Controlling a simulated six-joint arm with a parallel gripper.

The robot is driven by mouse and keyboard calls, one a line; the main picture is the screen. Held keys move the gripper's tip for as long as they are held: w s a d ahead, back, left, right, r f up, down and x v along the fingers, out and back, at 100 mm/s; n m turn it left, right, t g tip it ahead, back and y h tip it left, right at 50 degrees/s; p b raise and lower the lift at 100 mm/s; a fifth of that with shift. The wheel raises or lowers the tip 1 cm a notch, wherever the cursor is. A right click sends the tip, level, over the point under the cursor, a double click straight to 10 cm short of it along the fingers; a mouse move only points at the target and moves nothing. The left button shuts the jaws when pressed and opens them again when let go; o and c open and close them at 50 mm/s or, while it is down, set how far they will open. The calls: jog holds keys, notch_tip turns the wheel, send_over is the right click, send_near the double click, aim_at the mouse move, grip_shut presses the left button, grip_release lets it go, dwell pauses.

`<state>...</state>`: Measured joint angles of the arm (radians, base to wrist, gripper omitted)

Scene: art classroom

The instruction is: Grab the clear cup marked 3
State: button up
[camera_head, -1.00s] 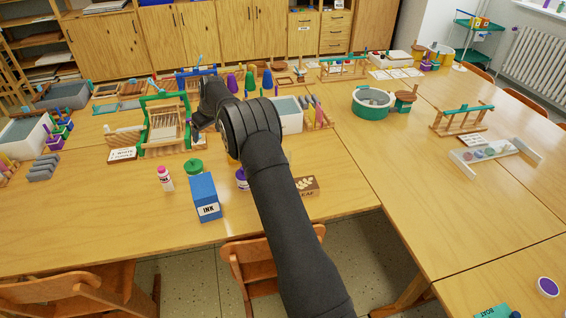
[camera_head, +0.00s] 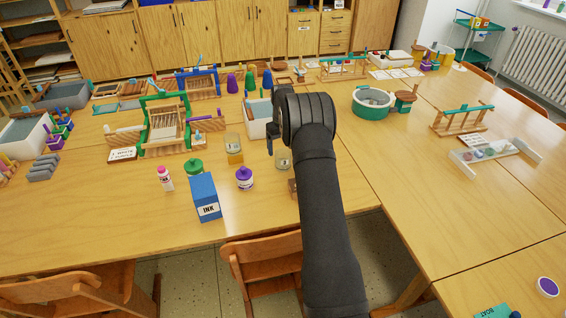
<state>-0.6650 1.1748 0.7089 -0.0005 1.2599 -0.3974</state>
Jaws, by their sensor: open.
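Two clear cups stand on the table near the middle. One clear cup (camera_head: 234,150) holds something yellowish at its bottom. The other clear cup (camera_head: 283,159) is to its right, partly hidden by my gripper and arm. I cannot read a 3 on either cup. My gripper (camera_head: 271,146) is just left of and above the right cup, partly hidden behind my dark wrist. It is open, and I see nothing in it.
A blue ink box (camera_head: 206,198), a purple-lidded jar (camera_head: 244,178), a green-lidded jar (camera_head: 194,168) and a pink-capped bottle (camera_head: 165,178) stand in front of the cups. A white tub (camera_head: 258,118) is behind.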

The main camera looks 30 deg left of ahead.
aim_at(283, 160)
jog(key=f, duration=0.7)
jog(key=shift+s+d+f, duration=0.15)
jog(key=shift+d, duration=0.05)
jog(key=shift+c, duration=0.2)
jog(key=c, duration=1)
